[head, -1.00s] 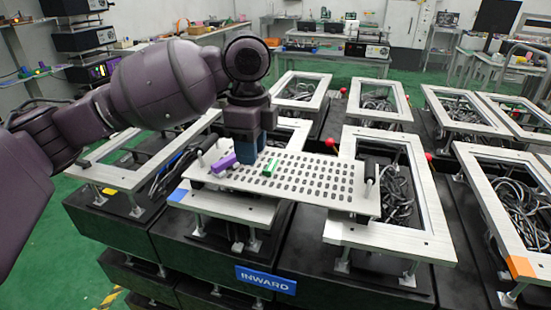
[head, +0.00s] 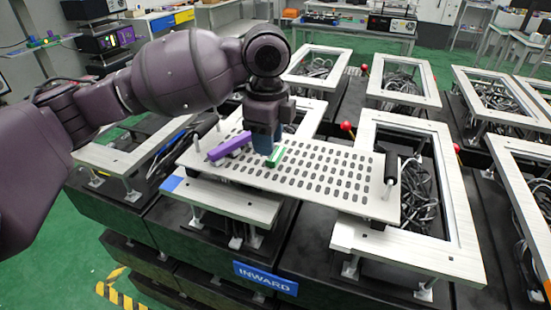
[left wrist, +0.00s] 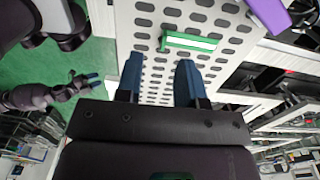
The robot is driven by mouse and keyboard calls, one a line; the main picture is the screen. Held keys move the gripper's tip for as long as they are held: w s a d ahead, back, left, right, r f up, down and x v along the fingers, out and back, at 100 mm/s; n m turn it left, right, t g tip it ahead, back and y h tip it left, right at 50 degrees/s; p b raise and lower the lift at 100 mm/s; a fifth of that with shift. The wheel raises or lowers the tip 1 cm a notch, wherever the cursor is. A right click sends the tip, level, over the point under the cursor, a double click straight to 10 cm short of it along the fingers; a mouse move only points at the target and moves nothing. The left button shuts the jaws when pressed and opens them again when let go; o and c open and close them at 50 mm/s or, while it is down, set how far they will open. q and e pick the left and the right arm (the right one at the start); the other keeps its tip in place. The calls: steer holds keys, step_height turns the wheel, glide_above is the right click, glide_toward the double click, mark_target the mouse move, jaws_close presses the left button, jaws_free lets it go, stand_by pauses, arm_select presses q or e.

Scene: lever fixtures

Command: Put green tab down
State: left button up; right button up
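The green tab (head: 275,157) sits on the perforated light plate (head: 330,178), right of the longer purple tab (head: 230,147). My left gripper (head: 266,146) is just behind the green tab and partly overlaps it in the head view. In the left wrist view, the two blue fingers of my left gripper (left wrist: 160,75) are apart with bare plate between them. The green tab (left wrist: 190,42), with a white strip, lies beyond their tips. The purple tab (left wrist: 270,14) is at the top right. My right gripper (left wrist: 88,80) is small at the left; its opening is unclear.
A black roller-like handle (head: 391,168) stands at the plate's right end. Several metal frames with cables surround the plate, and a red ball knob (head: 346,126) rises behind it. A blue INWARD sign (head: 265,278) is on the front. Green floor (head: 60,240) is free at the left.

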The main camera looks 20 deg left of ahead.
mark_target(270, 161)
arm_select(q)
steer(key=f, duration=0.1)
steer(key=f+b, duration=0.1)
steer(key=f, duration=0.2)
steer(key=shift+w+d+f, duration=0.1)
steer(key=shift+w, duration=0.15)
steer(key=shift+f+b, duration=0.35)
steer(key=shift+f, duration=0.05)
jaws_close()
